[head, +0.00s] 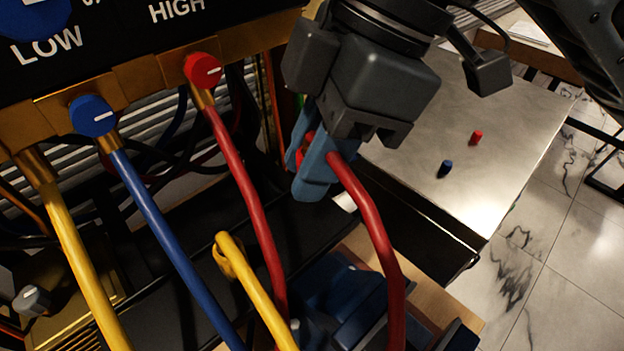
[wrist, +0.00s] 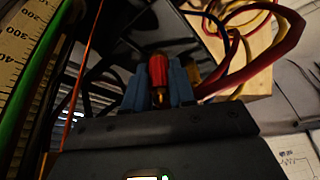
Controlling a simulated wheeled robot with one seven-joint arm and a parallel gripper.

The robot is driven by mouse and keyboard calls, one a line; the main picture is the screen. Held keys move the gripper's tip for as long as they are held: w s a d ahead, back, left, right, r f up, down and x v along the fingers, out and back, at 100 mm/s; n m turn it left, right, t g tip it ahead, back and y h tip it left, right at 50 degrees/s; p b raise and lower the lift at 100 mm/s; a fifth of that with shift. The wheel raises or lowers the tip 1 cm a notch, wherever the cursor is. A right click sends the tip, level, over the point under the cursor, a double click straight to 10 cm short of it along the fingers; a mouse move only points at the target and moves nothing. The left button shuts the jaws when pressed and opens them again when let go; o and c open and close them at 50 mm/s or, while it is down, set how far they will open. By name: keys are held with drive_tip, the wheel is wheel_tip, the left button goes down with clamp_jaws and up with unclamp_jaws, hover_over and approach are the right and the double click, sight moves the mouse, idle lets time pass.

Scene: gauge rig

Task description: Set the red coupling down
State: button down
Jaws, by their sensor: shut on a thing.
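My gripper (head: 313,172), with blue fingers, hangs in the middle of the head view, left of the metal tabletop. It is shut on the red coupling (head: 304,150), which is mostly hidden by the fingers there. In the wrist view the red coupling (wrist: 158,70) stands between the two blue fingers, with a brass-coloured end towards the camera. A red hose (head: 372,220) runs from the gripper down to the bottom of the head view. I see no surface touching the coupling.
The gauge panel has a red knob (head: 202,70) and a blue knob (head: 92,116). A yellow hose (head: 255,290) curves up below my gripper.

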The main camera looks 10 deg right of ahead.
sight(312, 215)
drive_tip(key=shift+f, duration=2)
drive_tip(key=shift+f, duration=0.2)
drive_tip(key=c, duration=0.9)
unclamp_jaws()
drive_tip(key=shift+c, duration=0.2)
drive_tip(key=shift+r, duration=0.1)
drive_tip(key=v, duration=1.2)
drive_tip(key=shift+r, duration=0.15)
